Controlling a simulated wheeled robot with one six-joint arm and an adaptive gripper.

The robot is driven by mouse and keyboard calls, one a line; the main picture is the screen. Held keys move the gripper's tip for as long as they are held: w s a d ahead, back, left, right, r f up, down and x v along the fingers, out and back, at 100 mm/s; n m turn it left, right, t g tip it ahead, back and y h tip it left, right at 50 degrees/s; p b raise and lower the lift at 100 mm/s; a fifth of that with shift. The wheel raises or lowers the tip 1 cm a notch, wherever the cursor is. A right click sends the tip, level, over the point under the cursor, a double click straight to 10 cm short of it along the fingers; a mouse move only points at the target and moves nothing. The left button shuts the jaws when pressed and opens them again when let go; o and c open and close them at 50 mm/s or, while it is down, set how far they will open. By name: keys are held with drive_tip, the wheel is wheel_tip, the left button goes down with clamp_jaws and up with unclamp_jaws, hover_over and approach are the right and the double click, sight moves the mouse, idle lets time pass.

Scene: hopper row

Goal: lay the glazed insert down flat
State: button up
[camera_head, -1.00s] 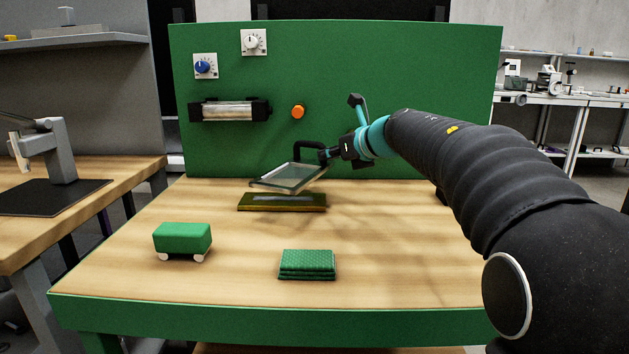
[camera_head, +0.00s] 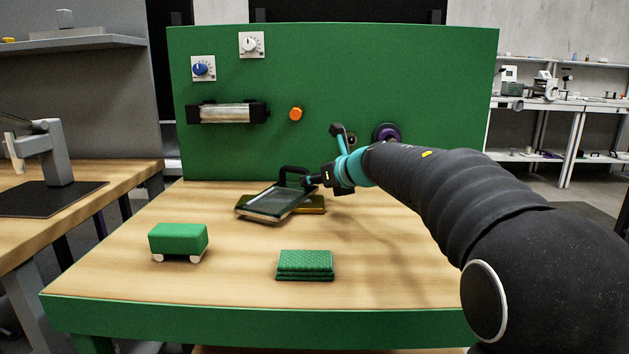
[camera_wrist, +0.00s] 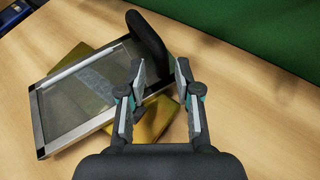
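The glazed insert (camera_head: 268,204) is a glass pane in a dark and silvery frame with a black loop handle (camera_head: 293,171). It lies askew across a flat gold-coloured block (camera_head: 314,204) on the bench, its near-left corner out past the block, close to the bench top. It looks slightly tilted; whether that corner touches the wood I cannot tell. My gripper (camera_head: 308,181) is beside the handle. In the wrist view, the fingers (camera_wrist: 160,68) stand apart, with the handle's end just beyond them and no visible grip. The insert (camera_wrist: 88,92) and block (camera_wrist: 154,122) also show there.
A green wheeled block (camera_head: 179,239) and a folded green cloth (camera_head: 305,264) sit nearer on the wooden bench (camera_head: 230,280). Behind stands a green panel (camera_head: 340,70) with knobs, an orange button (camera_head: 295,114) and a horizontal tube (camera_head: 227,113).

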idle(0.3)
drive_tip(key=v, duration=1.2)
